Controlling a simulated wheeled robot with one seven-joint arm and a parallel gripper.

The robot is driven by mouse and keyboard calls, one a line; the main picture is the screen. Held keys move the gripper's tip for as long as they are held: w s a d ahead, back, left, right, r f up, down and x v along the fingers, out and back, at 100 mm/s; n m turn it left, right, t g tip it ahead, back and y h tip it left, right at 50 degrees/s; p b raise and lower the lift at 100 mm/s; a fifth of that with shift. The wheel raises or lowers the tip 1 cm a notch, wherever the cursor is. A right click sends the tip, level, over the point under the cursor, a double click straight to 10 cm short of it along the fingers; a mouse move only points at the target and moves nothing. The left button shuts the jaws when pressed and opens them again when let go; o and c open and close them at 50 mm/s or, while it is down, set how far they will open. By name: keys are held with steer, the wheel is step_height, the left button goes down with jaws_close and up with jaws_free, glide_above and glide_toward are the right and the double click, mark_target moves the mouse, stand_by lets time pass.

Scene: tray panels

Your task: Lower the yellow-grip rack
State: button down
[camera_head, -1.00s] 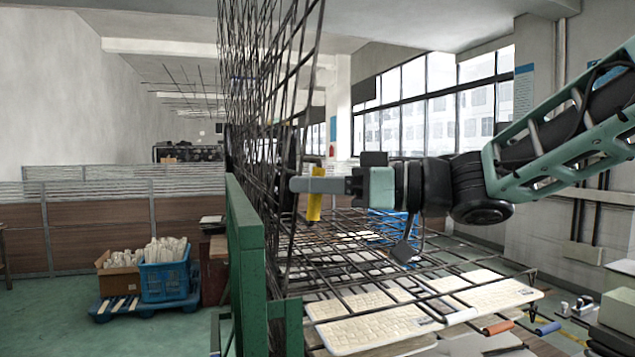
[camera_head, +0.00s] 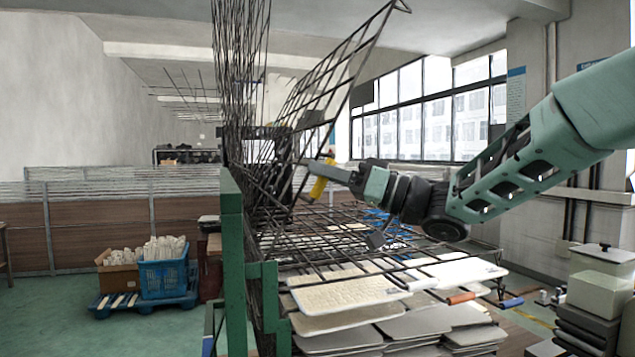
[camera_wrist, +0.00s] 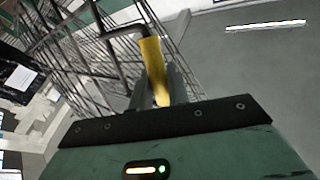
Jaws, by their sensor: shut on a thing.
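The yellow grip (camera_head: 321,178) is on a dark wire rack (camera_head: 335,75) that is tilted up and to the right from the green frame. My gripper (camera_head: 318,172) is shut on the yellow grip, reaching in from the right. In the wrist view the yellow grip (camera_wrist: 154,68) sits between my gripper's fingers (camera_wrist: 158,92), on a dark rod of the rack. Part of the grip is hidden by the fingers in the head view.
A green post (camera_head: 232,260) stands at the left. More upright racks (camera_head: 240,80) stand behind. Stacked boxes (camera_head: 600,290) are at the right.

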steer(key=w+d+f+m+t+y+b, duration=0.1)
steer(key=w+d+f+m+t+b, duration=0.1)
steer(key=d+f+m+t+b, duration=0.7)
steer(key=shift+w+d+f+m+y+b, duration=0.4)
steer(key=shift+f+b, duration=0.6)
steer(key=shift+b, duration=2.4)
steer(key=shift+a, duration=0.1)
steer(key=c, duration=1.4)
jaws_free()
steer(key=shift+a, duration=0.1)
